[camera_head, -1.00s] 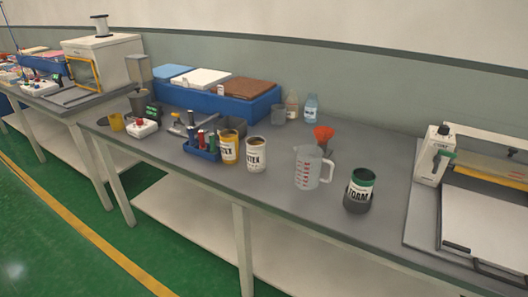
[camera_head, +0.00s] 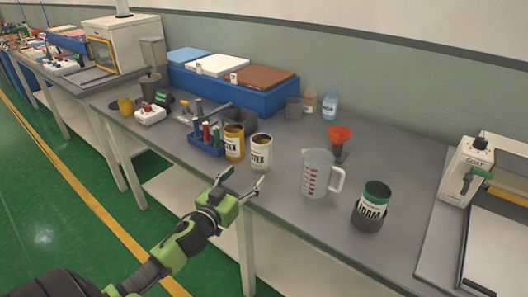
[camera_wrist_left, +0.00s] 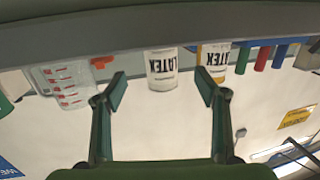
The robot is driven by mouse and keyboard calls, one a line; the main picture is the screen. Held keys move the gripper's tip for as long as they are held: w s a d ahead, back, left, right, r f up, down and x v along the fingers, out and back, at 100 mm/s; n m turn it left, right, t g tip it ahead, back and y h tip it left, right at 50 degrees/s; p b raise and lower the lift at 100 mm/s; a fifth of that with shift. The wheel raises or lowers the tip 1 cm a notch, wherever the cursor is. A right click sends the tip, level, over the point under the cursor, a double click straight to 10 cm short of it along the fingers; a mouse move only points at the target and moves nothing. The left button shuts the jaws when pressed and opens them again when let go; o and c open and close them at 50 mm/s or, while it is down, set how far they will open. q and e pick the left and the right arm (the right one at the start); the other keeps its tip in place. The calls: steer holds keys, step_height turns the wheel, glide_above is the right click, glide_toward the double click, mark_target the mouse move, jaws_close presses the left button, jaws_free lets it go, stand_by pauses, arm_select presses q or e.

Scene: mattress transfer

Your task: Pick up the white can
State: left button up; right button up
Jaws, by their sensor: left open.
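The white can (camera_head: 261,153), labelled LATEX, stands upright on the grey workbench (camera_head: 215,171) near its front edge. My left gripper (camera_head: 242,184) is open and empty, in front of the bench edge and a little to the left of and nearer than the can. In the left wrist view the white can (camera_wrist_left: 161,69) appears upside down beyond the gap between the open fingers (camera_wrist_left: 160,92). A yellow can (camera_head: 234,142) stands right beside it on the left, and also shows in the left wrist view (camera_wrist_left: 215,61). My right gripper is not in view.
A clear measuring jug (camera_head: 316,174) and a green-lidded foam can (camera_head: 372,206) stand to the right. Bench space between white can and jug is clear.

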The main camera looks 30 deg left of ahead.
mark_target(257, 161)
arm_select(q)
steer(key=w, duration=0.5)
steer(key=shift+a, duration=0.3)
steer(key=shift+w+a+r+p, duration=0.15)
steer(key=shift+w+p, duration=0.15)
steer(key=shift+w, duration=0.4)
steer(key=w, duration=0.4)
steer(key=shift+a+f, duration=0.25)
steer(key=shift+f, duration=0.05)
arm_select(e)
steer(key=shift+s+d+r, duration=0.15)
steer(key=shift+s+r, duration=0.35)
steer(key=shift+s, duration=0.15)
arm_select(q)
steer(key=shift+r, duration=0.1)
steer(key=c, duration=1.5)
